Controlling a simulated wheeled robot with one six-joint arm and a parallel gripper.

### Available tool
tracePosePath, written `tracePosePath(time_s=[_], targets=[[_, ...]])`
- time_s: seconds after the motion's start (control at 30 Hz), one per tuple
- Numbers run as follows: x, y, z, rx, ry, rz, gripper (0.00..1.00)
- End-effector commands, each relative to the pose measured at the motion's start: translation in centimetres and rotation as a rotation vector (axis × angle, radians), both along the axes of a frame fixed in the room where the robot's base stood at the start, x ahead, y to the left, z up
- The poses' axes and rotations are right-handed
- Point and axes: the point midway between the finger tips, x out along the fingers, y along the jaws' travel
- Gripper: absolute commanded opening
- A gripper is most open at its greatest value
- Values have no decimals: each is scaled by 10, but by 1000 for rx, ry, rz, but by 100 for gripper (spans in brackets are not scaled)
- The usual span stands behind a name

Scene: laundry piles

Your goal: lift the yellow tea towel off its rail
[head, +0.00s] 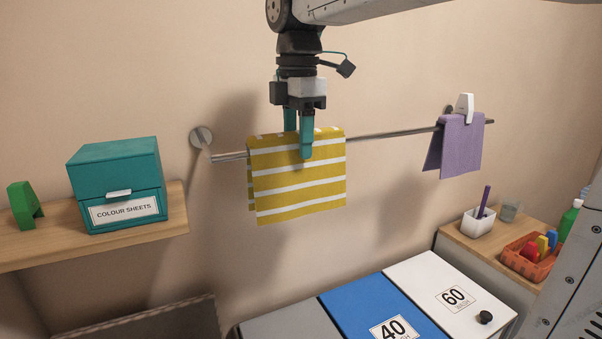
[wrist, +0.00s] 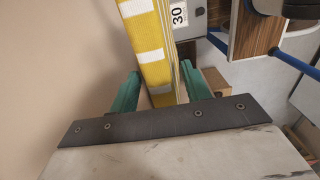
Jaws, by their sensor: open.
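The yellow tea towel (head: 297,188) with white stripes hangs folded over the metal rail (head: 385,135) on the wall. My gripper (head: 298,148) points down over the towel's top fold, with one teal finger in front of it and the other partly hidden behind. In the wrist view the towel (wrist: 154,55) runs between the two open fingers of my gripper (wrist: 160,88), with gaps visible at its sides. The towel is still over the rail.
A purple cloth (head: 460,143) with a white clip (head: 465,107) hangs farther right on the rail. A teal box (head: 115,170) stands on the left shelf (head: 90,235). Lidded bins, blue (head: 370,300) and white (head: 425,275), stand below. An orange basket (head: 525,262) sits at right.

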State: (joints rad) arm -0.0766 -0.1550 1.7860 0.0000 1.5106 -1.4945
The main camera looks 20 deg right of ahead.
Motion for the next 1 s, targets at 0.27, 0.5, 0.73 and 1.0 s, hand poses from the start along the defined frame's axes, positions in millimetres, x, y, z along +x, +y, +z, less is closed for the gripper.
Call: tracePosePath(time_s=[0.27,0.5,0.73,1.0], targets=[[0,0,0,0,0,0,1],[1,0,13,0,-3,0,1],[0,0,31,0,-1,0,1],[0,0,53,0,-2,0,1]])
